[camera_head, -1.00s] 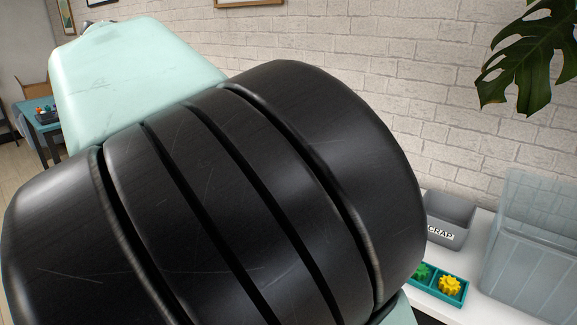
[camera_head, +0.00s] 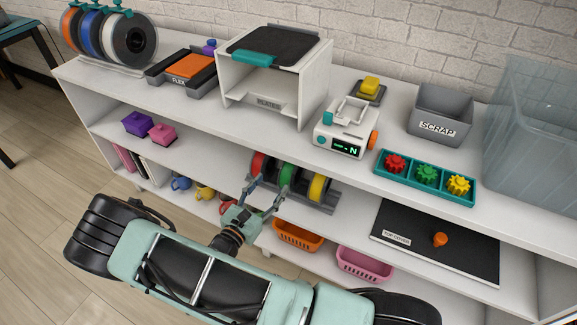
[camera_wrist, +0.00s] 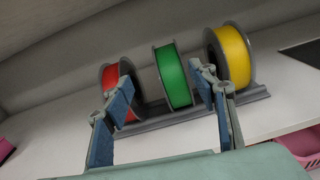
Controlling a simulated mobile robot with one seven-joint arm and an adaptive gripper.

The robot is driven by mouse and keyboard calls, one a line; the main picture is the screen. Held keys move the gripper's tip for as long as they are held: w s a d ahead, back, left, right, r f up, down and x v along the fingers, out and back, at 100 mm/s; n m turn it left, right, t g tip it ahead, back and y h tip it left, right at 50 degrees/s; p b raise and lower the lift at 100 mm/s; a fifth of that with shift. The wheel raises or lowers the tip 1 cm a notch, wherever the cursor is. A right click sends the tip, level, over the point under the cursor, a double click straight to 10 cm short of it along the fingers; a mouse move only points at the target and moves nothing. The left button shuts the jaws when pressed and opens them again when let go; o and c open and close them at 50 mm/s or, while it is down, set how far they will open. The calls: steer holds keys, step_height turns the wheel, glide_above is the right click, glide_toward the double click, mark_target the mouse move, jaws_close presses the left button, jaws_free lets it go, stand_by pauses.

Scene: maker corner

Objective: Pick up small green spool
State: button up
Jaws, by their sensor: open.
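The small green spool (camera_head: 287,175) stands upright in a grey rack on the middle shelf, between a red spool (camera_head: 259,163) and a yellow spool (camera_head: 317,187). In the wrist view the green spool (camera_wrist: 172,77) shows between and beyond the fingertips, with red on the left and yellow on the right. My gripper (camera_head: 264,197) is open and empty in front of the rack. In the wrist view my gripper (camera_wrist: 160,85) has its blue-padded fingers wide apart. The left finger overlaps the red spool in that picture. I cannot tell whether anything touches.
The top board runs above the rack and limits height. The grey rack (camera_wrist: 262,91) holds the spools. Orange (camera_head: 298,236) and pink (camera_head: 364,263) baskets sit below. A dark board (camera_head: 450,250) lies right, with purple (camera_head: 137,123) and pink (camera_head: 162,133) boxes left.

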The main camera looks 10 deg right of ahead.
mark_target(290, 166)
steer(key=shift+n+t, duration=0.3)
steer(key=shift+n, duration=0.2)
steer(key=w+d, duration=0.1)
steer(key=d, duration=0.1)
steer(key=w+d+f, duration=0.1)
steer(key=w+d, duration=0.1)
steer(key=shift+w+d+f+b, duration=0.1)
steer(key=shift+d+f+b, duration=0.15)
steer(key=shift+b, duration=0.15)
steer(key=b+x, duration=0.1)
steer(key=x, duration=0.4)
steer(key=shift+w+d+r, duration=0.1)
steer(key=shift+w+r, duration=0.05)
steer(key=shift+w, duration=0.3)
steer(key=shift+r, duration=0.1)
jaws_close()
